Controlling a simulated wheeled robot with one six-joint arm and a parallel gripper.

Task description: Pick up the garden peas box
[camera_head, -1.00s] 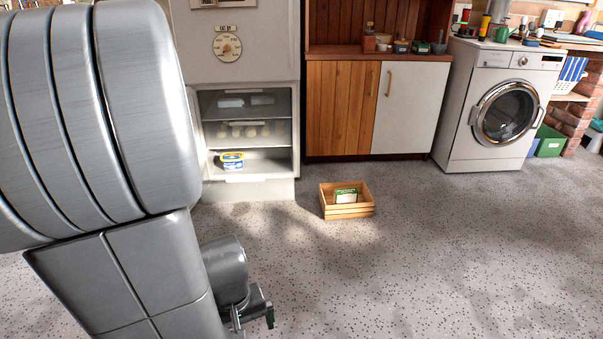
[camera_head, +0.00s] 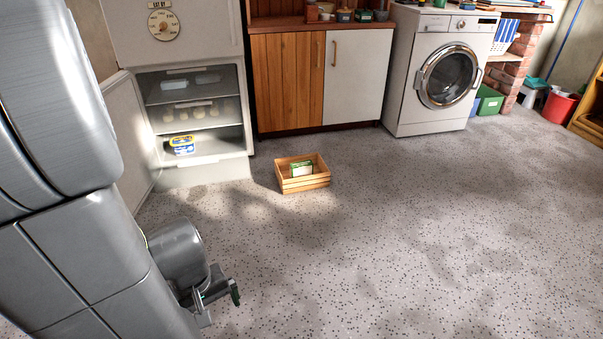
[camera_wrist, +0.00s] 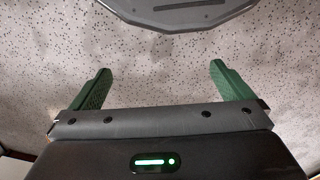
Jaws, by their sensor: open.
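A small green and white box (camera_head: 301,168) stands inside a slatted wooden crate (camera_head: 306,184) on the floor, in the head view. It is the likely garden peas box, but its label is too small to read. The crate walls hide its lower part. My gripper (camera_head: 235,292) shows at the lower left of the head view, nearer to me than the crate and well apart from it. In the wrist view my gripper (camera_wrist: 160,72) has its two green fingers wide apart, with nothing between them but speckled floor. The box is not in the wrist view.
Behind the crate stand an open fridge (camera_head: 200,174) with a tub (camera_head: 182,145) inside, a wood and white cupboard (camera_head: 355,80) and a washing machine (camera_head: 407,112). Green (camera_head: 489,101) and red (camera_head: 559,107) containers are at the right. The speckled floor (camera_head: 400,240) around the crate is clear.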

